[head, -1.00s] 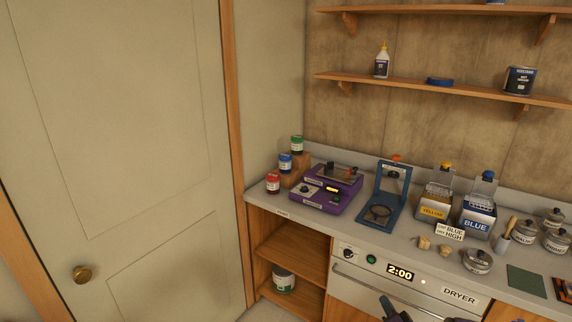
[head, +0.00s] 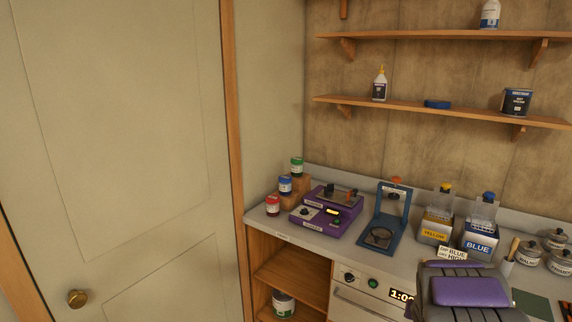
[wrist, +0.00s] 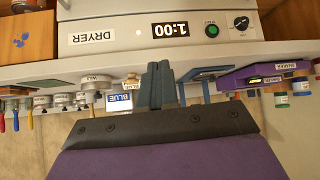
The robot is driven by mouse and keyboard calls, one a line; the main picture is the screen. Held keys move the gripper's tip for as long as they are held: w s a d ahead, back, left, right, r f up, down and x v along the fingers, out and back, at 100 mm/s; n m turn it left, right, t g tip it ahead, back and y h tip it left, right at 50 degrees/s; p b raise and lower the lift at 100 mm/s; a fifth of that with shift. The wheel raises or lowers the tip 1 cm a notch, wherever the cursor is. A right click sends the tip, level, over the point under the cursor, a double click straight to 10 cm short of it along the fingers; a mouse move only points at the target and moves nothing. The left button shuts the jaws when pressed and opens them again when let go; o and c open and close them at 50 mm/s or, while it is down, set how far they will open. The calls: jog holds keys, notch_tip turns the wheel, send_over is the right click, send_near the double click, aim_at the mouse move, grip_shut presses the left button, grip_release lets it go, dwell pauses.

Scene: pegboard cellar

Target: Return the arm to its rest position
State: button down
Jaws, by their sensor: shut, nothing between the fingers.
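My gripper (wrist: 160,70) shows in the wrist view with its two dark blue-grey fingers together and nothing between them. They appear in front of the counter edge and the dryer; I cannot tell the exact gap. In the head view my purple and dark grey arm part (head: 466,291) fills the lower right, in front of the counter, and the fingertips are not clearly seen there. The dryer (head: 352,302) under the counter shows a display partly covered by my arm; the wrist view shows the dryer (wrist: 112,25) upside down, reading 1:00.
The counter holds a purple shaker (head: 323,226), a blue stand (head: 381,236), a yellow box (head: 436,229), a blue box (head: 480,240) and several jars. Two wooden shelves (head: 450,107) hang above. A pale door (head: 110,150) is at left.

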jog(key=s+a+r+n+g+y, duration=0.1)
jog(key=s+a+r+g, duration=0.2)
jog(key=s+a, duration=0.5)
jog(key=s+a+r+n+g+y, duration=0.1)
jog(key=s+a+r, duration=0.5)
jog(key=s, duration=1.5)
jog(key=s+a+r+n+g+y, duration=0.1)
jog(key=s+a+r+g, duration=0.4)
jog(key=s+a, duration=0.6)
jog(key=s+n+g, duration=0.1)
jog(key=s, duration=0.2)
jog(key=shift+s+y, duration=0.4)
